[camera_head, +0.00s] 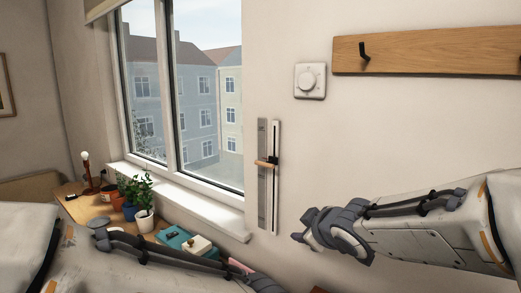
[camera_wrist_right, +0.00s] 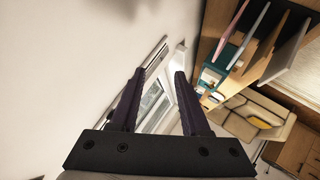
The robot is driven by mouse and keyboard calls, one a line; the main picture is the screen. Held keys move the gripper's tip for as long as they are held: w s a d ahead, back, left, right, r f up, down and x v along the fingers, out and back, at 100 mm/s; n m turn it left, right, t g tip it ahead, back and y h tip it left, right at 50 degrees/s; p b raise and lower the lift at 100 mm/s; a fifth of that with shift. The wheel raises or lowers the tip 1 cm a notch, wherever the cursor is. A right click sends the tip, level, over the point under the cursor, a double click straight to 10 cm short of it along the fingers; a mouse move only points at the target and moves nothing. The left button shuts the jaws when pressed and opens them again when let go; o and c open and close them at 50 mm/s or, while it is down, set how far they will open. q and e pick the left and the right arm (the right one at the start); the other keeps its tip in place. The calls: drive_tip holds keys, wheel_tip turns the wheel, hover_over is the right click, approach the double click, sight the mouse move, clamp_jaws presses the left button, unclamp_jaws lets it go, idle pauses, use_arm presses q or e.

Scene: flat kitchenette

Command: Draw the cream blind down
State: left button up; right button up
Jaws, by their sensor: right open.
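The cream blind (camera_head: 102,9) is rolled up at the top of the window; only its lower edge shows at the top left of the head view. On the wall right of the window is a vertical rail (camera_head: 275,200) with a slider handle (camera_head: 266,163) about midway up. My right gripper (camera_head: 298,238) is to the right of the rail's lower end, below the handle, pointing left. In the right wrist view its two fingers (camera_wrist_right: 160,74) are apart with nothing held between them.
A wooden hook board (camera_head: 430,52) and a round dial (camera_head: 310,80) are on the wall at upper right. The white window sill (camera_head: 185,200) juts out left of the rail.

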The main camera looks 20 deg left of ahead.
sight(265, 164)
drive_tip(key=w+a+r+n+y+p, duration=0.1)
drive_tip(key=w+a+r+n+y, duration=0.1)
drive_tip(key=r, duration=0.1)
drive_tip(key=w+a+r+n+y+p, duration=0.1)
drive_tip(key=w+a+r+n+y, duration=0.1)
drive_tip(key=w+r+n, duration=0.1)
drive_tip(key=w+a+r+n+y+p, duration=0.1)
drive_tip(key=w+a+r+n+y, duration=0.1)
drive_tip(key=r, duration=0.3)
drive_tip(key=shift+w+a+r+n+t, duration=0.2)
drive_tip(key=shift+w+n+t, duration=0.1)
drive_tip(key=shift+w, duration=0.05)
drive_tip(key=shift+w+a+r+n+y, duration=0.1)
drive_tip(key=shift+a+n+y, duration=0.2)
drive_tip(key=p+x, duration=0.3)
drive_tip(key=x, duration=0.6)
drive_tip(key=shift+a, duration=0.15)
drive_tip(key=shift+w+a+f, duration=0.2)
drive_tip(key=shift+w+a, duration=0.05)
drive_tip(key=shift+a, duration=0.1)
use_arm(q)
wheel_tip(265, 164, up, 8)
drive_tip(key=shift+f, duration=0.25)
use_arm(e)
clamp_jaws()
